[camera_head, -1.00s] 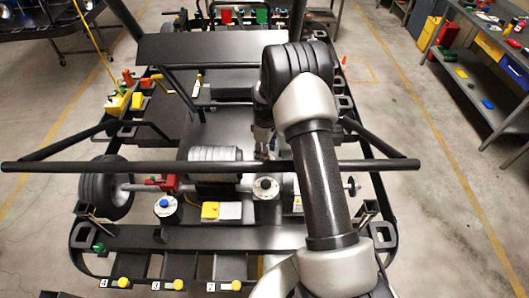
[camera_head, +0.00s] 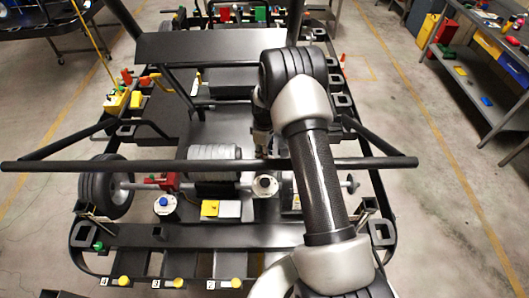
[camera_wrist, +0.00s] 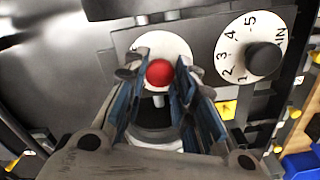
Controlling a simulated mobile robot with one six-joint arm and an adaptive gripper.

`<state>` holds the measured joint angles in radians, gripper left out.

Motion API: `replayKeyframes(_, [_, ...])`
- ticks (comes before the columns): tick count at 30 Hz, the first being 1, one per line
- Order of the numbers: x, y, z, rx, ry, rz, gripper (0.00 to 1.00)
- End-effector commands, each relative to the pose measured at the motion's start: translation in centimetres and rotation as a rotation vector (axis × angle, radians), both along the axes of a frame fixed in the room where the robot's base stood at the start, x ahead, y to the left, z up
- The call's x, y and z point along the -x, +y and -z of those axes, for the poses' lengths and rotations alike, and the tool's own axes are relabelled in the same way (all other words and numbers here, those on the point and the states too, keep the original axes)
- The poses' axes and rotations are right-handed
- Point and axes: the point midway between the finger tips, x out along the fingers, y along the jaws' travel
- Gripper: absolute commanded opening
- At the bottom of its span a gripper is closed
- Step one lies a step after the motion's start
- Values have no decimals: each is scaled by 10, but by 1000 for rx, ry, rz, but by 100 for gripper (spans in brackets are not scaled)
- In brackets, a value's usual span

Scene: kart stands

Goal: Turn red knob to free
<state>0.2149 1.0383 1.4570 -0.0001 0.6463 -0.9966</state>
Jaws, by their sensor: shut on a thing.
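The red knob (camera_wrist: 160,73) shows in the wrist view as a round red ball in front of a white round dial plate (camera_wrist: 162,46) on a grey panel. My gripper (camera_wrist: 158,84) has its two fingers on either side of the knob and is shut on it. The fingers and the knob hide much of the dial plate, so I cannot read the knob's setting. In the head view my gripper (camera_head: 262,142) is over the kart stand behind the black crossbar, and the red knob cannot be made out there.
In the wrist view a black knob (camera_wrist: 263,58) on a numbered white dial marked "IN" sits just right of the red knob. In the head view the long black crossbar (camera_head: 120,166) runs in front of my gripper. A grey workbench (camera_head: 470,75) stands at the right.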

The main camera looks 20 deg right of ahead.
Motion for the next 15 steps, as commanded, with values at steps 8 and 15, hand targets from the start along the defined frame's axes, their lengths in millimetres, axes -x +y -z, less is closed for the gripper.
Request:
replayKeyframes(8, [0,0,0,0,0,2,1])
replayKeyframes(15, [0,0,1,0,-1,49,1])
